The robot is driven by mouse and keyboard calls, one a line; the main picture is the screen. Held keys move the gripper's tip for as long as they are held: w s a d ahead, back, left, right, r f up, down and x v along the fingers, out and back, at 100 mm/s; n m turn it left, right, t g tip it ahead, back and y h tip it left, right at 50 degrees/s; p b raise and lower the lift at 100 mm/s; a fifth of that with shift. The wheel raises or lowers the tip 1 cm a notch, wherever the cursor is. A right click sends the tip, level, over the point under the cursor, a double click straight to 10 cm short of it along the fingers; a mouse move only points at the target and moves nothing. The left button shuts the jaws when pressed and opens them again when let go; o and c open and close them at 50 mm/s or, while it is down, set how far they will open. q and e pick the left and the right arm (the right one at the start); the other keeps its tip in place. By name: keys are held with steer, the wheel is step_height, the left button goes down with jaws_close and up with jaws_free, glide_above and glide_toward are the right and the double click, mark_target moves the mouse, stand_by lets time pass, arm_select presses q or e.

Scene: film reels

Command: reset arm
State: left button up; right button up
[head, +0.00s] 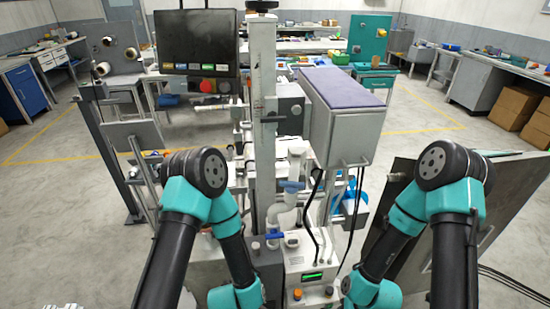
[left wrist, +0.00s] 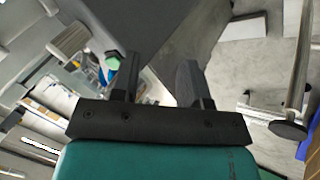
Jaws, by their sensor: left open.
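My left gripper (left wrist: 158,70) shows in the left wrist view with its two dark fingers apart and nothing between them. Beyond the fingers are a dark grey panel and a blurred, tilted part of the workshop. In the head view both of my black and teal arms are folded with their elbows raised, one on each side of the machine (head: 262,110). Their lower ends run out of the bottom of the picture, so neither gripper shows there. My right gripper is not seen in any view.
A black monitor (head: 196,42) and a grey box with a purple top (head: 345,88) stand on the machine between my arms. A dark panel (head: 402,180) leans close to my right arm. Reels (head: 103,68) hang at the left. Open floor (head: 60,210) lies at far left.

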arm_select(q)
steer(key=s+a+m+g+h, duration=0.3)
steer(key=s+a+m+g, duration=0.3)
steer(key=s+a+m, duration=0.2)
steer(key=shift+s+a+r+m, duration=0.3)
steer(key=shift+s+a, duration=0.2)
steer(key=shift+a, duration=0.6)
